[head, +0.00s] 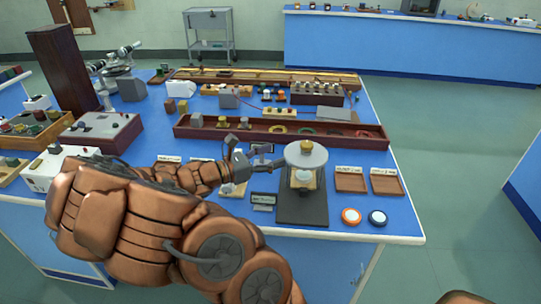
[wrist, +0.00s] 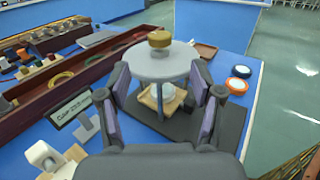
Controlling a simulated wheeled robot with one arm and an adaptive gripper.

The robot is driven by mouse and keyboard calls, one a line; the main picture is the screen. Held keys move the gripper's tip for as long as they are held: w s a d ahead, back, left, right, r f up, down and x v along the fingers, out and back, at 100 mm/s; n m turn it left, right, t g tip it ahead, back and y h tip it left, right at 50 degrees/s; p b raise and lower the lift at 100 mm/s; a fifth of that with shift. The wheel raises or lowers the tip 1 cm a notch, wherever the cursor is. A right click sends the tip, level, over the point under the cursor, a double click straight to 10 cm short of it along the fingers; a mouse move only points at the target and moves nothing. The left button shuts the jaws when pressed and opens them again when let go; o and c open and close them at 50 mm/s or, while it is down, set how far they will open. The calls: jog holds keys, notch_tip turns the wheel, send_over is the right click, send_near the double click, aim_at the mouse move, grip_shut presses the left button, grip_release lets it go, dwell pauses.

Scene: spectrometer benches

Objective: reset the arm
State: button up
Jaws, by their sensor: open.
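My gripper (head: 264,157) is to the left of a small stand with a round grey-white disc (head: 306,154) and a brass knob (head: 306,146) on top. In the wrist view my gripper (wrist: 161,88) is open, with one finger on each side of the picture and the disc (wrist: 160,65) showing beyond and between them. I see nothing held. Under the disc, a pale round piece sits on a small wooden block (wrist: 162,98). The stand has a dark base plate (head: 302,210). I cannot tell whether the fingers touch the stand.
A long dark red tray (head: 360,142) with coils and small parts lies behind. Two shallow wooden trays (head: 350,180) (head: 386,181) are to the right. An orange-rimmed disc (head: 351,216) and a dark-rimmed disc (head: 377,217) lie near the front edge. Floor at right is clear.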

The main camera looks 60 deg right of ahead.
dwell(0.3)
jog(key=s+a+r+m+t+y+p, duration=0.1)
jog(key=s+a+m+t+y, duration=0.1)
jog(key=a, duration=1.1)
jog(key=s+a+r+m+t+y+p, duration=0.1)
jog(key=a+m+y, duration=0.5)
jog(key=a, duration=0.7)
jog(key=s+a+r+m+t+y+p, duration=0.1)
jog(key=s+a+m+t+y+p, duration=0.2)
jog(key=a, duration=1)
jog(key=s+t+y, duration=0.1)
jog(key=s+y, duration=0.2)
jog(key=y, duration=0.1)
jog(key=shift+r+m, duration=0.3)
jog(key=shift+m, duration=0.1)
